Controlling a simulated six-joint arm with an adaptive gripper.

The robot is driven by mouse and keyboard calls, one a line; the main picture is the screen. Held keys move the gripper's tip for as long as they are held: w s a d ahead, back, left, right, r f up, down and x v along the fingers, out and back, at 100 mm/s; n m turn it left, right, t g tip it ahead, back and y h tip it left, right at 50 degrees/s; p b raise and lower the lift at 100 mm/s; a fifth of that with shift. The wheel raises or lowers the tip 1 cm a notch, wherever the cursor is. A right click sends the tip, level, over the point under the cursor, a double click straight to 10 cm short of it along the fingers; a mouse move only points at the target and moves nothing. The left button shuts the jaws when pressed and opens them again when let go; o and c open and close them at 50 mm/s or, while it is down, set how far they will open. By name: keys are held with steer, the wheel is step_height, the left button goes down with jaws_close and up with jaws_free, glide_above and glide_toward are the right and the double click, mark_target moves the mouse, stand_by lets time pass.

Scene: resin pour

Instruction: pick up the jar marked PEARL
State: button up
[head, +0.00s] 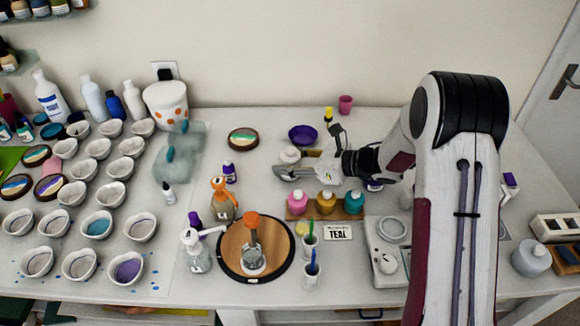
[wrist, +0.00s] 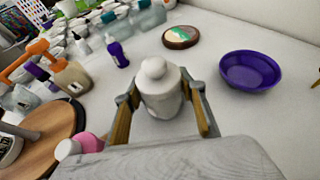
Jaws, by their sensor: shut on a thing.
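A white jar with a rounded white lid (wrist: 160,92) sits between the two fingers of my gripper (wrist: 163,98) in the wrist view. The fingers are shut on its sides, and the jar looks upright. In the head view the same white jar (head: 290,155) shows at my gripper (head: 292,170), partly hidden by it. No PEARL lettering is readable. I cannot tell whether its base touches the table. A pink jar (head: 298,204), an amber jar (head: 326,203) and a teal jar (head: 354,203) stand in a row in front of my gripper.
A purple bowl (head: 303,134) stands just behind my gripper. Several white cups fill the left. The table behind the purple bowl is mostly clear.

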steer(key=shift+r, duration=0.1)
steer(key=shift+r, duration=4.95)
steer(key=shift+f, duration=0.15)
